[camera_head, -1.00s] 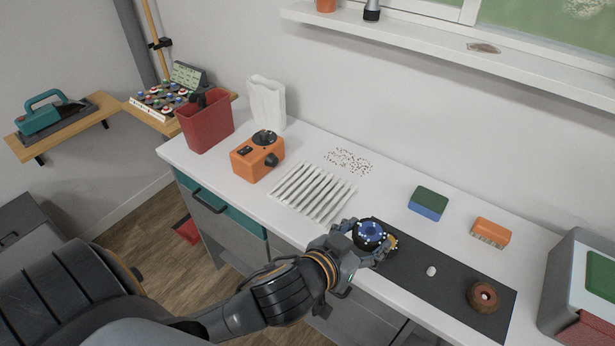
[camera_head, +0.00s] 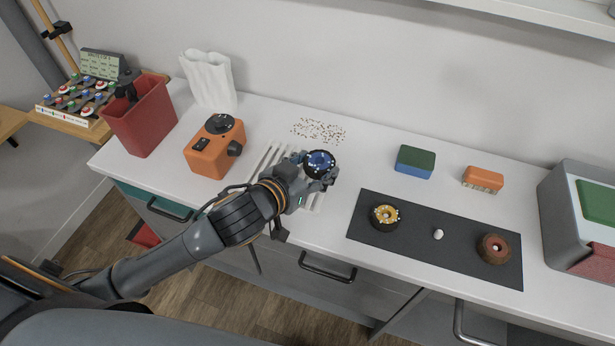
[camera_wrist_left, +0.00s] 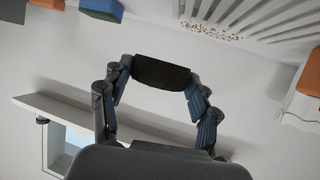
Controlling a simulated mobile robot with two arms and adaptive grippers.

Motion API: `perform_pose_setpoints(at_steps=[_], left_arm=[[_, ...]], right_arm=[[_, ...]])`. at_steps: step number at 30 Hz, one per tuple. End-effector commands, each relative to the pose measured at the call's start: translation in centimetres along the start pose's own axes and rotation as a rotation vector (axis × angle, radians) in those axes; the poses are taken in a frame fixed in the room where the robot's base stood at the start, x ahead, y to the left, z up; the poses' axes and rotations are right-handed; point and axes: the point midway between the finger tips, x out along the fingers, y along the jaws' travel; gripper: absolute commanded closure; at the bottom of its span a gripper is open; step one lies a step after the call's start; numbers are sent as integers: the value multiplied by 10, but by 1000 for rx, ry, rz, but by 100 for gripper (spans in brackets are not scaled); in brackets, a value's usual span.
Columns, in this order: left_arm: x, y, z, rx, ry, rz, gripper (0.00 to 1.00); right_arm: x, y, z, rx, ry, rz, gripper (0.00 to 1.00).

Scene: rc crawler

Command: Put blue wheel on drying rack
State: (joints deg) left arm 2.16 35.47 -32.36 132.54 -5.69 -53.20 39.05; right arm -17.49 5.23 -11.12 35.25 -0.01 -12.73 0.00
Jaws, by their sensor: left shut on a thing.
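The blue wheel (camera_head: 320,163) has a dark tyre and a blue hub with pale dots. My left gripper (camera_head: 318,172) is shut on it. In the left wrist view the wheel (camera_wrist_left: 161,72) shows as a dark tyre edge between the two fingers (camera_wrist_left: 160,85). The white slatted drying rack (camera_head: 268,160) lies on the counter, partly hidden by my left arm and gripper. The wheel appears over or beside the rack's right end; I cannot tell its height. My right gripper is not in view.
A dark mat (camera_head: 459,246) holds a yellow wheel (camera_head: 385,216), a small white piece (camera_head: 438,234) and a brown wheel (camera_head: 494,248). An orange device (camera_head: 213,150) and red bin (camera_head: 142,118) stand left of the rack. Brown bits (camera_head: 319,130) lie behind it. Sponges (camera_head: 414,161) sit at the right.

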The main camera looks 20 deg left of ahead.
Motion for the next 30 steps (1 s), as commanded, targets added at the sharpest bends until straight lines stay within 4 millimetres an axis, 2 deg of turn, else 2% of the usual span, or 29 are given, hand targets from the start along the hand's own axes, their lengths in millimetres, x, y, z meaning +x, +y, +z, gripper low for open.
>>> perform_pose_setpoints(at_steps=[1, 6, 11, 18, 30], left_arm=[[8, -7, 11, 3, -8, -2, 70], [27, -21, 26, -1, -4, 1, 70], [35, -27, 34, 0, -4, 1, 70], [49, -29, 62, -3, -4, 2, 70], [51, -29, 67, -2, -3, 3, 70]], right_arm=[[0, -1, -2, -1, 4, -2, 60], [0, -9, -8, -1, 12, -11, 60], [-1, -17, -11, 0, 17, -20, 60], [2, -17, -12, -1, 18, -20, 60], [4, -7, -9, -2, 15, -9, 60]])
